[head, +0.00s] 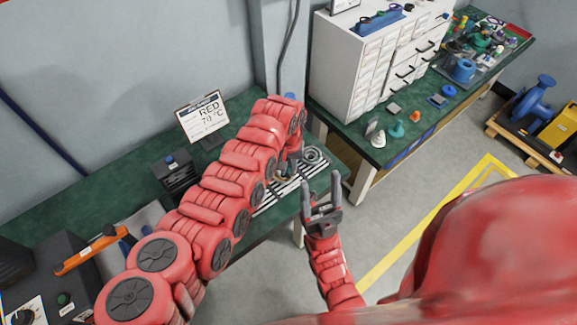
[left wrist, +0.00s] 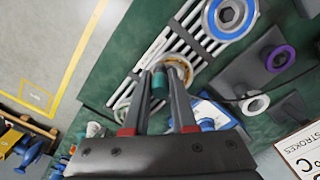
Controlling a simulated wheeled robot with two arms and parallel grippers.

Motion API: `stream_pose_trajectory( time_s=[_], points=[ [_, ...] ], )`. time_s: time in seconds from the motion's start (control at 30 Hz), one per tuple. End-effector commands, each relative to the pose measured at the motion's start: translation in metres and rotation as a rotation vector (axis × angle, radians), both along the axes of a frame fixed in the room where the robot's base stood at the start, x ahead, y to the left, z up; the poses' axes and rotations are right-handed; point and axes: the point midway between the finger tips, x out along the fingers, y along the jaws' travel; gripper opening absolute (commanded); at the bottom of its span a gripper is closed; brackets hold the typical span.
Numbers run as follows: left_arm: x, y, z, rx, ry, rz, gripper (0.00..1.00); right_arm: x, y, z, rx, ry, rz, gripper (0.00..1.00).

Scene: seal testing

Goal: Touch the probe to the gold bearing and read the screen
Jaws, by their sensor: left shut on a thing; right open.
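My left gripper (left wrist: 158,78) is shut on a teal, cylindrical probe (left wrist: 159,84) in the left wrist view. The gold bearing (left wrist: 182,66) is right behind the fingertips, on the slatted rack, partly hidden by them. I cannot tell whether the probe touches it. In the head view my left arm hides most of that gripper and the bearing. The screen (head: 203,118) stands on the green bench behind my left arm and appears to read "RED 79 °C". Part of it also shows in the left wrist view (left wrist: 301,150). My right gripper (head: 322,196) is open and empty, in front of the bench.
A blue-ringed bearing (left wrist: 231,14) lies on the rack beside the gold one. A purple-ringed part (left wrist: 278,58) and a white ring (left wrist: 255,104) are nearby. A white drawer cabinet (head: 355,70) stands on the right bench. Open floor lies right of my right gripper.

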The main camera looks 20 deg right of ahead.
Motion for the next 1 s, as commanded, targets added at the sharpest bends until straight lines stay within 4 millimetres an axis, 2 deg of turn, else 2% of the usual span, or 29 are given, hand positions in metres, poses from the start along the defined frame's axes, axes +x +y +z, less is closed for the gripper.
stream_pose_trajectory(
  time_s=[0.47, 1.0],
  points=[
    [0.000, 0.000, 0.000, 0.000, -0.001, 0.000, 0.00, 0.000, 0.000, 0.000, 0.000, 0.000, 0.000, 0.60],
    [0.000, 0.000, -0.010, 0.000, -0.001, 0.000, 0.00, 0.000, 0.000, -0.010, 0.000, 0.000, 0.000, 0.60]
  ],
)
